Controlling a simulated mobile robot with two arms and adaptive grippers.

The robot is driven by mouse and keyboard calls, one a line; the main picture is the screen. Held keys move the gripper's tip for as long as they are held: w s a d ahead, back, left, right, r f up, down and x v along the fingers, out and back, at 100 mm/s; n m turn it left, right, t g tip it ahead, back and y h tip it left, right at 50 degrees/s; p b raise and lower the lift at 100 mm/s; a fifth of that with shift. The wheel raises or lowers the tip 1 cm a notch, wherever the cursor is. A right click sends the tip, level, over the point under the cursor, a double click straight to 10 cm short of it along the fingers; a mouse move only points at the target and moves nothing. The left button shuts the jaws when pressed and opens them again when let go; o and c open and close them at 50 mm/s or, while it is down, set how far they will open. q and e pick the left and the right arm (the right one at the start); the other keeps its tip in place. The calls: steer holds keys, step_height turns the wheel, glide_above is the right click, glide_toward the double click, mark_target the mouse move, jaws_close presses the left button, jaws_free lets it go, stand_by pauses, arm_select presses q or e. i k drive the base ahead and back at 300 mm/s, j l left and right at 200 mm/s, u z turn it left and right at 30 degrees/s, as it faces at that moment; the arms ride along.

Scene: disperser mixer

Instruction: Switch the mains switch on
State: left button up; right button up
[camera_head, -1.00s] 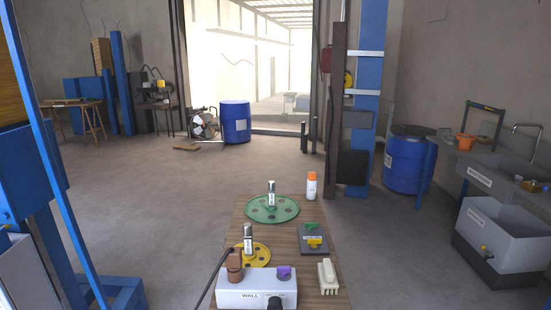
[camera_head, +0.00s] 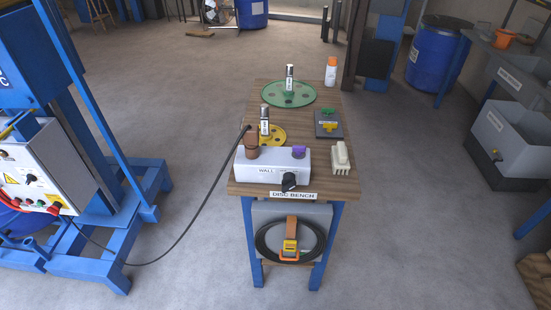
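On the left stands the blue mixer frame (camera_head: 95,130) with a pale control panel (camera_head: 45,160). The panel carries a small black knob (camera_head: 31,178), warning labels and a red-and-yellow control (camera_head: 54,207) at its lower right. Neither of my grippers is in view.
A black cable (camera_head: 200,220) runs from the bench box down to the mixer across the floor. The disc bench (camera_head: 350,190) holds a green disc (camera_head: 288,94), a yellow disc (camera_head: 268,138) and a white-orange bottle (camera_head: 331,72).

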mark_target(54, 210)
steer(key=u, duration=1.85)
steer(key=i+j+z, duration=0.1)
steer(key=i+j, duration=0.2)
steer(key=i+j+z, duration=0.1)
steer(key=i+j, duration=0.15)
steer(key=j, duration=0.2)
steer(key=i+j+z, duration=0.1)
steer(key=i+j, duration=0.15)
steer(key=j, duration=0.15)
steer(key=i+j, duration=0.25)
steer(key=j, duration=0.15)
steer(key=i+j+z, duration=0.15)
steer(key=j, duration=0.3)
steer(key=i, duration=0.05)
